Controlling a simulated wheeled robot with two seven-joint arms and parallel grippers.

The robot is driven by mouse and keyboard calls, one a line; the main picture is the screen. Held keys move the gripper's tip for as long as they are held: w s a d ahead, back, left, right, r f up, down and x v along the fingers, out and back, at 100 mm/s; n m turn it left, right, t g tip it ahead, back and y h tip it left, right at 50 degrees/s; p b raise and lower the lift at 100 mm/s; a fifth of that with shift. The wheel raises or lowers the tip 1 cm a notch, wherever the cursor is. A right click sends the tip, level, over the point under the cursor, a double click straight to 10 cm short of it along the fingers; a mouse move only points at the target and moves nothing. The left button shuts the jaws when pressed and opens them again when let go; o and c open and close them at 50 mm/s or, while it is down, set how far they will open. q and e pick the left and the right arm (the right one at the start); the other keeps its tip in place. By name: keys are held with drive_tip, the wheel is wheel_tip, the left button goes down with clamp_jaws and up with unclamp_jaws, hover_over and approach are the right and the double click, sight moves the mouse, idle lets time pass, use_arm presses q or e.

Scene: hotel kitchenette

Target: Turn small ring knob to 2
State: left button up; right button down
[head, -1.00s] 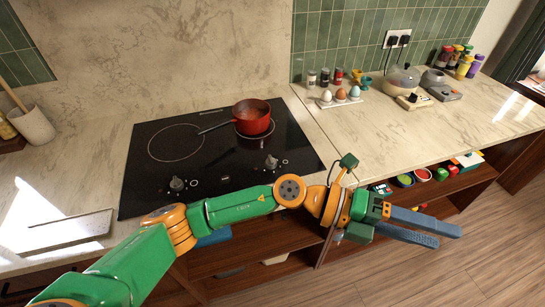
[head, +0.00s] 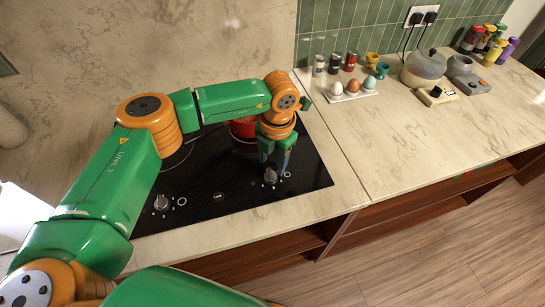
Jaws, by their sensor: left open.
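The black cooktop (head: 225,180) has two grey knobs along its front. The right knob (head: 270,176) sits on the same side as the smaller ring, where the red pan stands. The left knob (head: 161,203) is nearer the large ring. My left gripper (head: 275,161) points down, open, with its fingers just above and behind the right knob. I cannot tell whether they touch it. The knob's markings are too small to read. The red pan (head: 243,127) is mostly hidden behind my left arm. My right gripper is not in view.
An egg tray (head: 352,93) with several eggs stands right of the cooktop, with spice jars (head: 335,64) behind it. A steamer-like appliance (head: 424,68) is farther right. A shelf (head: 400,205) lies below.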

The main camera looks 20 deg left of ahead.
sight(271, 178)
use_arm(q)
drive_tip(key=s+f, duration=0.2)
drive_tip(key=shift+f+p, duration=0.4)
drive_tip(key=shift+s+d+f, duration=0.1)
drive_tip(key=shift+s+f, duration=0.05)
drive_tip(key=shift+s, duration=0.1)
drive_tip(key=shift+c, duration=0.2)
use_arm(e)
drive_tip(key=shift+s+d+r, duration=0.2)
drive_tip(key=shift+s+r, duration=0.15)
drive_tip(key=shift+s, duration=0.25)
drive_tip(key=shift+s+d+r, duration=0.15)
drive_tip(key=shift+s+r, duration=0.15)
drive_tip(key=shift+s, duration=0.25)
